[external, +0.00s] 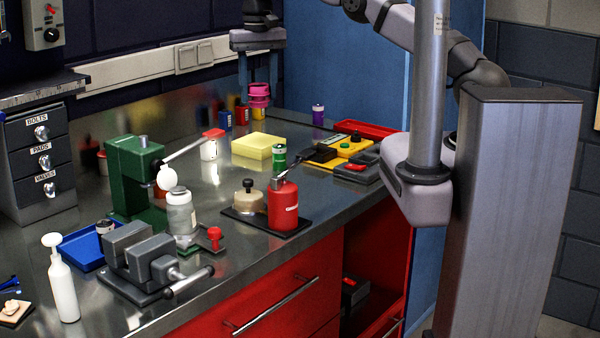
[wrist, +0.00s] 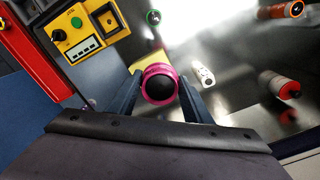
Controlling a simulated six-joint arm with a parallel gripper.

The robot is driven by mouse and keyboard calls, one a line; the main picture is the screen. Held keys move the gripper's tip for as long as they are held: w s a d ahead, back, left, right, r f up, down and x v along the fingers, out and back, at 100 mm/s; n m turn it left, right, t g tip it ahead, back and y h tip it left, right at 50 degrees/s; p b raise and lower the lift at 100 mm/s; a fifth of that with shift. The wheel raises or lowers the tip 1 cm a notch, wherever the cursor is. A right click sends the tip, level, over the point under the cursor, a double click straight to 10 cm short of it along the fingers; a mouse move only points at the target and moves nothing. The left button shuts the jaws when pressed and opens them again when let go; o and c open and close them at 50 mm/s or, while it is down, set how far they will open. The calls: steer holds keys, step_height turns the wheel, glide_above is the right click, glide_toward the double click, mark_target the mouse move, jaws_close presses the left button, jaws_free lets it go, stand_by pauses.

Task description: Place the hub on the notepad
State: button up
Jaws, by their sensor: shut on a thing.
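The hub, a magenta spool-like piece (external: 259,90), is between the two fingers of my gripper (external: 258,84), which is shut on it. It is held above the back of the bench. In the wrist view the hub (wrist: 159,85) shows end-on, with a dark round centre, between the fingertips (wrist: 160,88). The notepad, a thick pale yellow block (external: 257,147), lies on the bench below the hub and nearer the camera. Its top looks bare. In the wrist view, a pale yellow patch beside the left finger may be part of it.
A white bottle with a red cap (external: 209,148) stands left of the notepad, and a green cylinder (external: 279,157) stands close at its front right. Blue and red small containers (external: 225,120) stand behind. A yellow device (external: 342,149) and red tray (external: 366,130) lie to the right.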

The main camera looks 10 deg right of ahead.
steer(key=shift+f+p, duration=1.3)
steer(key=shift+f, duration=3.6)
steer(key=shift+f, duration=0.1)
steer(key=o, duration=1.2)
steer(key=shift+f, duration=0.1)
step_height(320, 180, up, 12)
steer(key=shift+r+b, duration=0.2)
steer(key=shift+b, duration=0.7)
